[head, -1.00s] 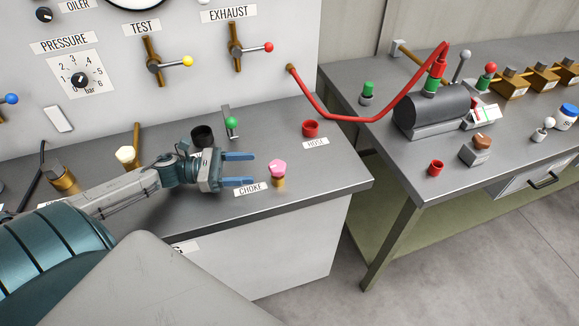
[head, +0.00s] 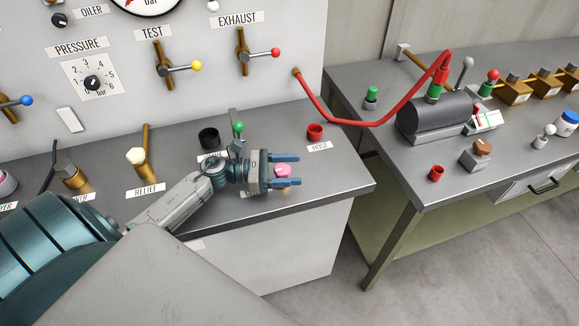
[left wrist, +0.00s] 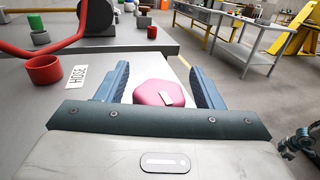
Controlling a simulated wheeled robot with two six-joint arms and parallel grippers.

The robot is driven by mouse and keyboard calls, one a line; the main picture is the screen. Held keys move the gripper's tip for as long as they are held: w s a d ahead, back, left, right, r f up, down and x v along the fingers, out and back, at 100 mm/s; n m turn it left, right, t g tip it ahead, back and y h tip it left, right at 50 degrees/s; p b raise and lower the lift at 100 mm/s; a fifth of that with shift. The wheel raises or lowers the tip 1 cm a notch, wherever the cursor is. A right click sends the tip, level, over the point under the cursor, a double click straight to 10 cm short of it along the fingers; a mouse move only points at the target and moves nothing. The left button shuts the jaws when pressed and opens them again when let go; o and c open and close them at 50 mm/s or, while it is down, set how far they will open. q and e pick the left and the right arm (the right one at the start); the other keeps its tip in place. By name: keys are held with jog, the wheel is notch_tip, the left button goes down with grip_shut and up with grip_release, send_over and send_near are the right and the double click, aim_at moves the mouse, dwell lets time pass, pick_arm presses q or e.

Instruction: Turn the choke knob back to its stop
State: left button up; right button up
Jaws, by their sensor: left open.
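The pink choke knob (head: 283,171) sits on its short brass stem near the front of the grey bench. My left gripper (head: 286,170) is open, with one blue finger on each side of the knob. In the left wrist view the knob (left wrist: 160,93) lies between the two blue fingers, with gaps visible; I cannot tell whether either finger touches it. A small pale mark shows on top of the knob. The CHOKE label is mostly hidden behind the gripper.
A red cup (head: 315,132) by the HOSE label stands behind the gripper. A green-tipped lever (head: 238,127) and a black cup (head: 209,137) are close by the wrist. The red hose (head: 360,122) runs to the second bench.

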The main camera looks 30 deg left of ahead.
pick_arm(q)
jog(key=c, duration=1)
jog(key=shift+o, duration=0.2)
